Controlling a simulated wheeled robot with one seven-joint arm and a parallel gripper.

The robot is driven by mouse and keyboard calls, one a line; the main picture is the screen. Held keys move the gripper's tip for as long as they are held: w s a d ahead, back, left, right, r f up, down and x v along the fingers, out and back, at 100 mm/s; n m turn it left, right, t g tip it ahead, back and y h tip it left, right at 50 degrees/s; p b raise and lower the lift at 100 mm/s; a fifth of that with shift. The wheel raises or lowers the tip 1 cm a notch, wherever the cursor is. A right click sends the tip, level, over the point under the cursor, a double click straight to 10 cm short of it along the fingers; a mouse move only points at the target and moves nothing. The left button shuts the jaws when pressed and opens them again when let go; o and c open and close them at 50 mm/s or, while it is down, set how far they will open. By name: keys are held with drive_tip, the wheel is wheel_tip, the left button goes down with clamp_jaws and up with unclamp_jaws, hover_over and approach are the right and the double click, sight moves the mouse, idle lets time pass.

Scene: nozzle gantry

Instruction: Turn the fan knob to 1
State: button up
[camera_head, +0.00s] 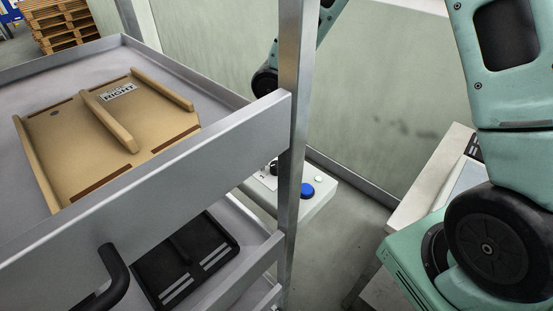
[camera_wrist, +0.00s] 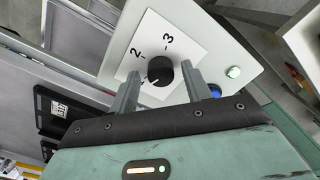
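The fan knob (camera_wrist: 160,69) is round and black, on a white label card (camera_wrist: 184,46) with a 2 and a 3 printed around it. A further mark shows at the knob's lower left, partly hidden; I cannot read the knob's pointer clearly. My gripper (camera_wrist: 159,75) has its two grey fingers on either side of the knob, with a gap on each side, open and holding nothing. In the head view the control box (camera_head: 318,203) shows past a metal post, which hides much of the knob area and my gripper.
A blue button (camera_head: 307,190) and a pale round button (camera_head: 318,178) sit on the box beside the knob. A metal shelf rack with an upright post (camera_head: 292,130) stands in front, bearing a tan tray (camera_head: 70,135) marked RIGHT. A black tray (camera_head: 185,262) lies below.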

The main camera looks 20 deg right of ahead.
drive_tip(key=shift+r, duration=0.1)
wheel_tip(320, 180, up, 17)
idle(0.7)
idle(0.5)
